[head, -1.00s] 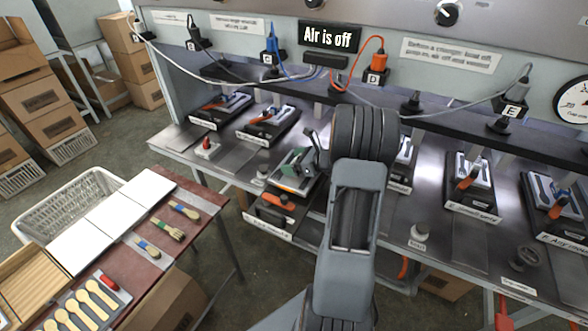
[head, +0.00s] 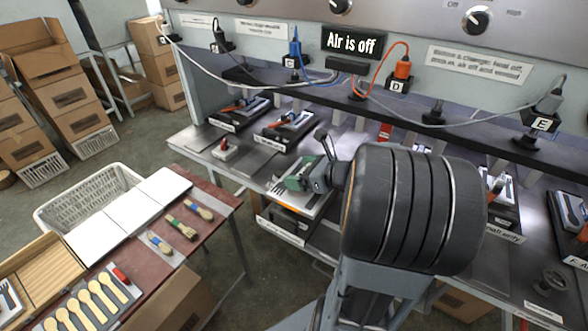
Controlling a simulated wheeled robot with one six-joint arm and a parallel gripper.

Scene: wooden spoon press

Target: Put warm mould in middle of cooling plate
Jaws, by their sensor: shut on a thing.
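My gripper (head: 302,178), with a green part, is near the middle of the head view, beyond my large dark arm joint. It is shut on a pale mould (head: 277,187) with dark utensil-shaped marks and a little orange at its right edge. The mould is over or close to a labelled dark station (head: 290,226) at the bench's front. My gripper hides much of the mould, and I cannot tell whether it touches what is below. Flat bare metal plates (head: 197,138) lie on the bench; I cannot tell which is the cooling plate.
Other black stations (head: 287,123) with orange-handled moulds line the bench. Cables hang above, under a sign reading "Air is off". A red-brown side table (head: 216,219) at left carries wooden utensils and white sheets. A white basket (head: 88,200) stands behind it.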

